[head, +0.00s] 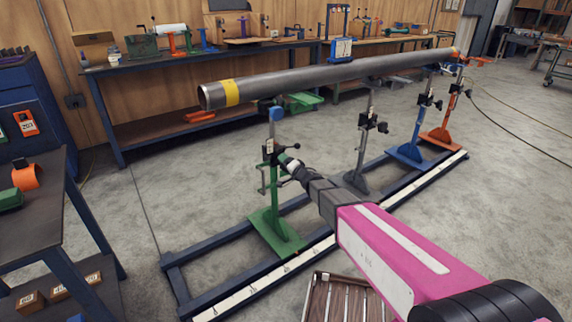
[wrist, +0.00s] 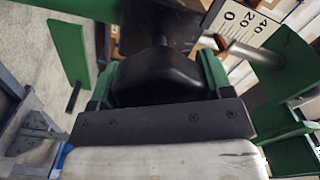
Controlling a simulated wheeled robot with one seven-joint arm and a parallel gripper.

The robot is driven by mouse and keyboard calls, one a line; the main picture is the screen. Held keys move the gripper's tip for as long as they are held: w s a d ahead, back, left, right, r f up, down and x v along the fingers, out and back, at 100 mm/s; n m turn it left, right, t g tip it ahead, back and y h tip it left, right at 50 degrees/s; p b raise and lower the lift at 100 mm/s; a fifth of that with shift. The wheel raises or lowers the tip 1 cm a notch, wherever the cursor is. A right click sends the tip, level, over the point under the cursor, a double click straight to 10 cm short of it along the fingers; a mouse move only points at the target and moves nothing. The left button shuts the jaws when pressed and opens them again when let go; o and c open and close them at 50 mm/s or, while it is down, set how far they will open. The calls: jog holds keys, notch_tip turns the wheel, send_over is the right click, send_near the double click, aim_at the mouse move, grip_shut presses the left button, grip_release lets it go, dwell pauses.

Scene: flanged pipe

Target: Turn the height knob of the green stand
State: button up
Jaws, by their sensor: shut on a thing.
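The green stand (head: 276,228) stands upright on the blue floor frame, under the near end of the long pipe (head: 330,75). My gripper (head: 287,160) is at the dark clamp part on the stand's upper column. In the wrist view a black rounded knob (wrist: 158,75) sits between the green fingers of my gripper (wrist: 160,88), which are shut on it. A white scale plate (wrist: 240,24) marked 0, 20 and 40 shows beside the knob. In the head view the knob is mostly hidden by my gripper.
A grey stand (head: 361,150), a blue stand (head: 412,145) and an orange stand (head: 440,130) stand further along the blue frame (head: 205,253). A dark table (head: 40,205) is at the left. A slatted wooden item (head: 345,298) lies in front. Open floor lies right of the frame.

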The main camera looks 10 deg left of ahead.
jog(key=shift+f+m, duration=0.1)
jog(key=shift+m, duration=1.4)
jog(key=o, duration=0.9)
jog(key=shift+d, duration=0.1)
jog(key=v, duration=1)
jog(key=shift+s+d, duration=0.2)
jog(key=shift+s, duration=0.15)
